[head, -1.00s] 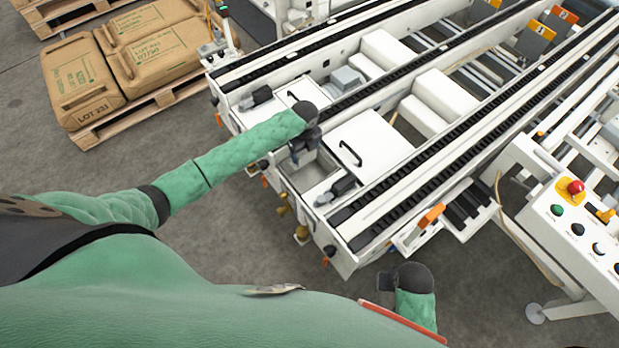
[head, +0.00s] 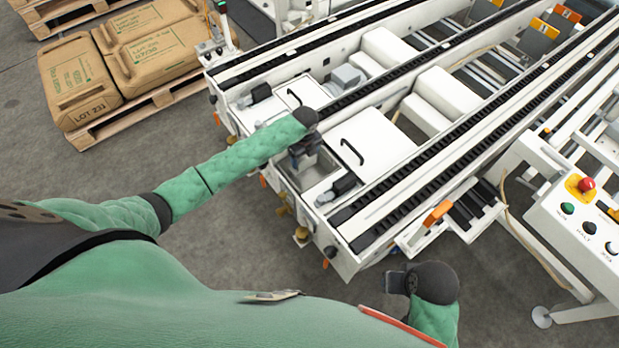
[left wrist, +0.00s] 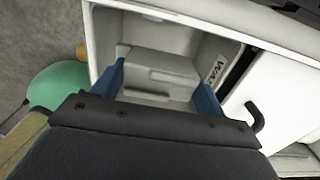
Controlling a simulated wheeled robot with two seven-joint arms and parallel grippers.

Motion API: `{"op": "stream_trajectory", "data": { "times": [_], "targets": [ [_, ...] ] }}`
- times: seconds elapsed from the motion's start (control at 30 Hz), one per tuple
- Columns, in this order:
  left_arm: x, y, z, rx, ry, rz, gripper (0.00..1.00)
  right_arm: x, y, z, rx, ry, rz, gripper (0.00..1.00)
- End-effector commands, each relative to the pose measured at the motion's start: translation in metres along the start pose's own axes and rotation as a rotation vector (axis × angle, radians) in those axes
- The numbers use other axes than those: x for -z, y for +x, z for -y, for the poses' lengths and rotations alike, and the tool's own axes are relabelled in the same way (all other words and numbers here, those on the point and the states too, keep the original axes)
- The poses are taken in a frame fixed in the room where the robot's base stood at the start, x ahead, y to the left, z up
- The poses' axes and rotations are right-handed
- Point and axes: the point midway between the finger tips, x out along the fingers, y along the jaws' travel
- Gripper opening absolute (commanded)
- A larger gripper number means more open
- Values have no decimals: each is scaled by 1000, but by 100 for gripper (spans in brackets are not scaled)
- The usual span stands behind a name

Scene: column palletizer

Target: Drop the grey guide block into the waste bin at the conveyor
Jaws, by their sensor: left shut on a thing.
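The grey guide block (left wrist: 160,72) is between the blue fingers of my left gripper (left wrist: 162,88) in the left wrist view. The left gripper is shut on it. The waste bin (left wrist: 178,19) is an open, light-walled box with partly visible lettering on its inner wall. The block is over or inside its opening; its exact height is unclear. In the head view my left gripper (head: 303,158) points down at the bin (head: 322,172) at the conveyor's near end, and the block is mostly hidden. My right gripper (head: 397,283) is low at the right; its jaws are unclear.
A white lid with a black handle (head: 370,143) lies beside the bin. Conveyor rails (head: 440,155) run to the upper right. A control panel (head: 590,225) with a red button stands at right. Sacks (head: 77,80) lie on a pallet at upper left.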

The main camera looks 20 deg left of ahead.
Motion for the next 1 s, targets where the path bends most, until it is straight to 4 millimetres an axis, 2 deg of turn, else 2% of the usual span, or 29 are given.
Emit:
{"op": "stream_trajectory", "data": {
  "times": [0.3, 0.33, 0.43, 0.47, 0.77, 0.87, 1.0],
  "targets": [
    [0, 1, 0, 0, 0, 0, 48, 0, -2, 1, 2, -1, -3, 36],
    [0, 1, 0, 0, 0, 0, 74, 0, -2, 1, 2, -1, -3, 36],
    [0, 1, 0, 0, 0, 0, 94, 0, -2, 1, 2, -1, -3, 36],
    [0, 1, 0, 0, 0, 0, 98, 0, -2, 1, 2, -1, -3, 36],
    [0, 0, 0, 0, 0, 0, 98, 0, -2, 1, 2, -1, -3, 36],
    [-1, -6, 0, 1, 0, 0, 98, 0, 0, 2, 4, -1, -6, 36],
    [-1, -25, 0, 2, 2, 2, 98, 2, 3, 4, 11, -3, -18, 36]
  ]
}}
